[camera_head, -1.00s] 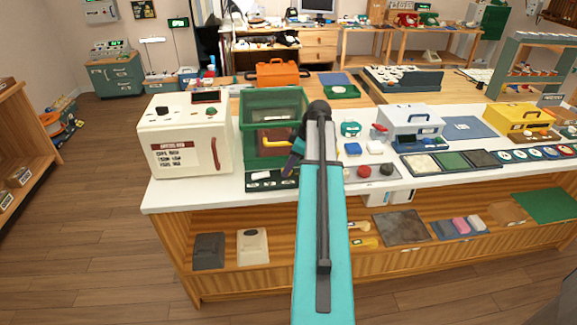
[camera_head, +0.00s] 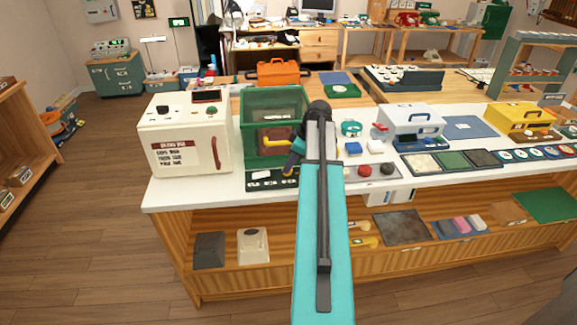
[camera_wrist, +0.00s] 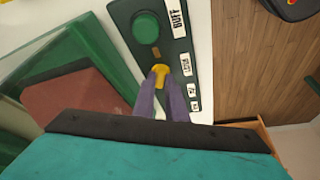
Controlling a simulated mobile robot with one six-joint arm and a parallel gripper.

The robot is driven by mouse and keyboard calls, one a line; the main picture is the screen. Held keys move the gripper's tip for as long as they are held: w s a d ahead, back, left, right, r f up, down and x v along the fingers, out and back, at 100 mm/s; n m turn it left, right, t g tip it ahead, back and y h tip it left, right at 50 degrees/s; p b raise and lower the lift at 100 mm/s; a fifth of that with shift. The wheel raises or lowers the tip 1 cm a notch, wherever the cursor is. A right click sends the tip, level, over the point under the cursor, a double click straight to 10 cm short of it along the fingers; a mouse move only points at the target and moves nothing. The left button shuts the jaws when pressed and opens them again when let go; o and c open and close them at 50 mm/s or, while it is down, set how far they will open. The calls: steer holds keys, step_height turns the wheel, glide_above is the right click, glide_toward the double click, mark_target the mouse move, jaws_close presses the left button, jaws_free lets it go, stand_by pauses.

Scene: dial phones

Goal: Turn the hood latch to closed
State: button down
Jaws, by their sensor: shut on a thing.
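The hood is a see-through green box (camera_head: 248,135) on the white counter, with a reddish-brown block inside. A dark control panel (camera_head: 258,185) lies at its front base. In the wrist view the panel (camera_wrist: 124,18) carries a round green button (camera_wrist: 146,27), a yellow latch knob (camera_wrist: 160,71) and white labels. My gripper (camera_wrist: 161,86) has its two purple fingers closed around the yellow knob, which stands between their tips. In the head view my gripper (camera_head: 291,165) is at the panel's right end, partly behind my arm.
A cream box with a red handle (camera_head: 185,135) stands left of the hood. Round buttons (camera_head: 364,170), sample trays (camera_head: 450,160) and a blue-white case (camera_head: 410,122) lie to the right. An orange case (camera_head: 277,73) is behind.

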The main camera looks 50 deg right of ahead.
steer(key=m, duration=0.2)
steer(key=m+h, duration=0.1)
steer(key=shift+s+a+m, duration=0.1)
steer(key=shift+a+m, duration=0.2)
steer(key=shift+m, duration=0.1)
steer(key=m+h, duration=0.2)
steer(key=m, duration=0.2)
steer(key=shift+a+m, duration=0.15)
steer(key=shift+m, duration=0.15)
steer(key=m, duration=0.2)
steer(key=m+h, duration=0.1)
steer(key=m, duration=0.1)
steer(key=shift+w+a+g+h, duration=0.2)
steer(key=shift+g+h, duration=0.1)
steer(key=shift+g, duration=0.1)
steer(key=shift+w+m+g+h+p, duration=0.15)
steer(key=shift+m+g+h+p, duration=0.3)
steer(key=shift+m, duration=1.85)
steer(key=shift+m+g, duration=0.25)
steer(key=shift+m, duration=0.05)
steer(key=c, duration=1.6)
jaws_free()
steer(key=shift+o, duration=0.2)
steer(key=shift+r, duration=0.15)
